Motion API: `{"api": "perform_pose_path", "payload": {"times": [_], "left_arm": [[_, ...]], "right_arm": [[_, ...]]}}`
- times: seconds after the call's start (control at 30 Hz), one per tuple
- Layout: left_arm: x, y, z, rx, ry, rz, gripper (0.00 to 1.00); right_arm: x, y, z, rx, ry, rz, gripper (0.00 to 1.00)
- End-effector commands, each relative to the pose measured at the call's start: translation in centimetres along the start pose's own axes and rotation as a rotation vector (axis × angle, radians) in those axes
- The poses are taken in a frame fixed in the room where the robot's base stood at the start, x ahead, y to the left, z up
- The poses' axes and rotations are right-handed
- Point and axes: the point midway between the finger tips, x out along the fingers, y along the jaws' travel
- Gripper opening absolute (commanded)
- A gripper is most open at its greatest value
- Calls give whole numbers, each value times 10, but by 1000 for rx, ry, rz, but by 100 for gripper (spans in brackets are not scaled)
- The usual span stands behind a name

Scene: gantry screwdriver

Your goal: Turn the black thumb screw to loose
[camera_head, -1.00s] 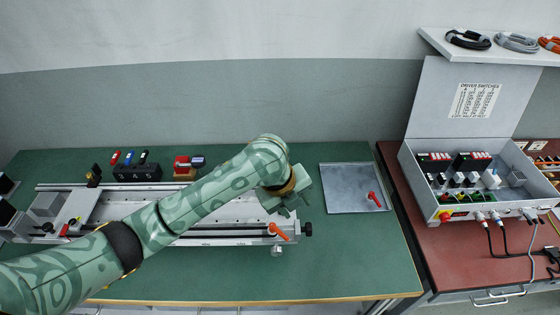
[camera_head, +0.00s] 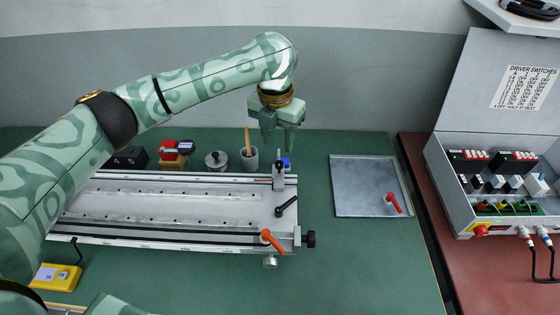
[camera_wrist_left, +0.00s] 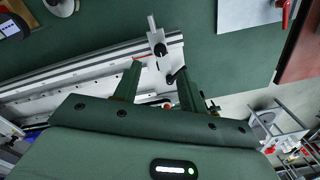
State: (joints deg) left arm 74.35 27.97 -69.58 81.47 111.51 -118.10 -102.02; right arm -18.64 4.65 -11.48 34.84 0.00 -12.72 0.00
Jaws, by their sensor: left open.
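The silver gantry rail (camera_head: 165,208) lies on the green bench. A black round knob (camera_head: 310,239) sticks out of its right end. A small upright clamp (camera_head: 278,172) stands near that end; the left wrist view shows a dark round screw head (camera_wrist_left: 160,49) on it. I cannot tell for certain which black part is the thumb screw. A black lever (camera_head: 286,206) and an orange lever (camera_head: 272,241) are close by. My left gripper (camera_head: 278,142) is open and empty, fingers down, above and behind the clamp. In the wrist view, the clamp shows just beyond and between the fingertips (camera_wrist_left: 158,70). My right gripper is out of view.
A cup with a wooden handle (camera_head: 250,157), a round metal pot (camera_head: 216,160) and a red-topped block (camera_head: 172,152) stand behind the rail. A grey plate with a red lever (camera_head: 365,185) lies right. An open switch box (camera_head: 500,185) stands beyond. Bench between rail and plate is clear.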

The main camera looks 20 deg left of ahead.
Motion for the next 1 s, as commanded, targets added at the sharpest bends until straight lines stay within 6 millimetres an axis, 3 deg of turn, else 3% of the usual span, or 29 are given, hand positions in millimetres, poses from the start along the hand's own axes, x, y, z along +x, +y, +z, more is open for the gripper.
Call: {"api": "perform_pose_path", "payload": {"times": [0.03, 0.1, 0.3, 0.7, 0.87, 1.0], "left_arm": [[20, 0, 0, -1, 7, -2, 41], [35, 0, 1, 0, 6, -2, 41], [62, 0, 1, -1, 1, -1, 41], [68, 0, 1, 0, -2, -1, 41], [68, 0, 1, 0, -1, -1, 0], [68, 0, 1, -1, -1, -1, 0]], "right_arm": [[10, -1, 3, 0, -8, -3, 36], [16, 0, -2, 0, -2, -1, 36], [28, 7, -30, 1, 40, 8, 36], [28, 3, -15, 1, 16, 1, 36], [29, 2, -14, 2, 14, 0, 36], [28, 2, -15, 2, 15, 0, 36]]}}
